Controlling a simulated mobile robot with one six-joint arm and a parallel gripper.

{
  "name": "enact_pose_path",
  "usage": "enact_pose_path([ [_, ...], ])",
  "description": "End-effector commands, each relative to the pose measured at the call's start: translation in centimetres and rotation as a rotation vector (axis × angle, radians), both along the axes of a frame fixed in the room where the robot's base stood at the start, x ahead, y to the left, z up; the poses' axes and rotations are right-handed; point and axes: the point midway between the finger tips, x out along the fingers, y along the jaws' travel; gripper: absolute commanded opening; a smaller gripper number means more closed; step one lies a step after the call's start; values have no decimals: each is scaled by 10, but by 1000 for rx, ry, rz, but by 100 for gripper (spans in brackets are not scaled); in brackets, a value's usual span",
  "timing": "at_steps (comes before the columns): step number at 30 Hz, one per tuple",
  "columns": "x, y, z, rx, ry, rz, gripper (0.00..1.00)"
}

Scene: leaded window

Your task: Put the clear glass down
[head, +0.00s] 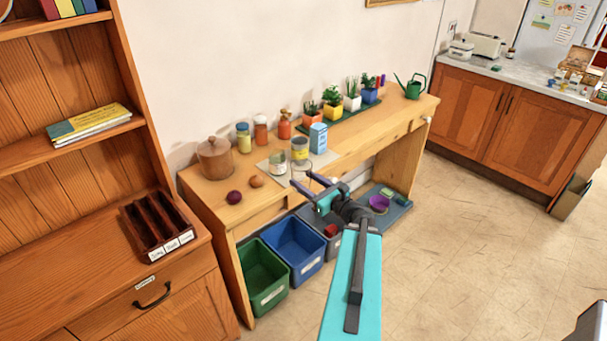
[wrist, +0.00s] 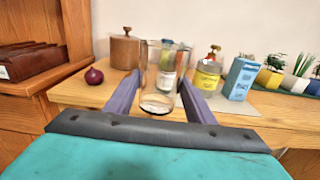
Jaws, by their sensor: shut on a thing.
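My gripper (head: 302,182) is shut on the clear glass (head: 301,172), near the front edge of the wooden table (head: 350,143). In the wrist view the glass (wrist: 157,98) stands upright between the two purple fingers of my gripper (wrist: 160,82), with its open rim up. Its base shows low between the fingers, in front of the tabletop (wrist: 85,90). I cannot tell whether the base touches the table or hangs just above or before its edge. I see other things through the glass wall.
Behind the glass are a jar (head: 278,162), a yellow-labelled can (head: 300,150) and a blue carton (head: 318,137). A red onion (head: 234,197) and a brown one (head: 257,181) lie left. Blue (head: 293,248) and green (head: 261,274) bins stand below. Bare wood shows right of the carton.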

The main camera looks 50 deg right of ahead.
Motion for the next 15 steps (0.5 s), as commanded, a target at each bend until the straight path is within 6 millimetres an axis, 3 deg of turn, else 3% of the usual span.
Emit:
enact_pose_path([
  [15, -7, 7, 3, 0, -2, -3, 17],
])
